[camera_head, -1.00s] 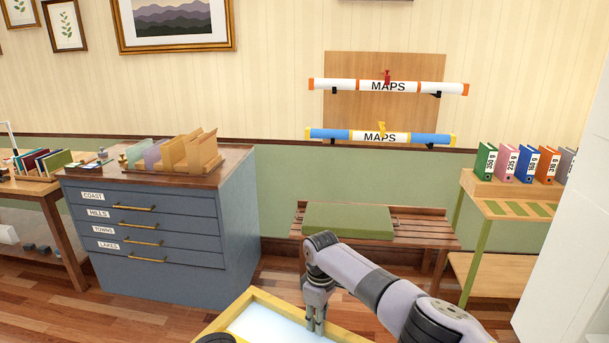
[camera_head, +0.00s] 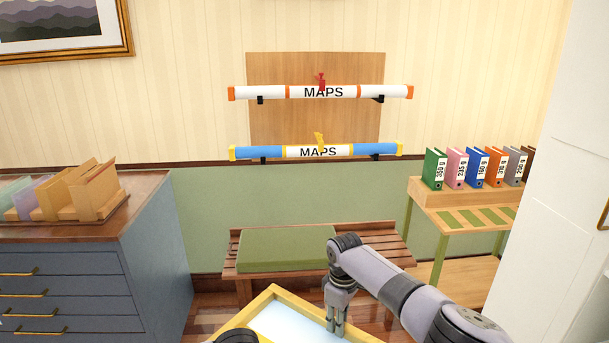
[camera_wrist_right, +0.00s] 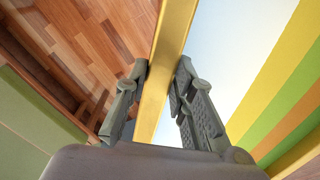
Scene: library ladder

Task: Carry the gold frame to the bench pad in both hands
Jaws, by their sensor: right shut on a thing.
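The gold frame (camera_head: 290,294), a yellow rim around a pale blue panel, is at the bottom centre of the head view, its near part cut off. My right gripper (camera_head: 336,325) is shut on its right side. In the right wrist view the frame's bar (camera_wrist_right: 167,50) runs between the fingers of this gripper (camera_wrist_right: 162,72). The green bench pad (camera_head: 285,249) lies flat on the left part of the wooden bench (camera_head: 385,238), just beyond the frame. My left gripper's fingers are not in view; a dark rounded part shows at the bottom edge.
A blue-grey drawer cabinet (camera_head: 70,285) stands at left with folders on top. Two map tubes (camera_head: 320,92) hang above the bench. Some bare floor (camera_head: 212,312) shows between cabinet and frame.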

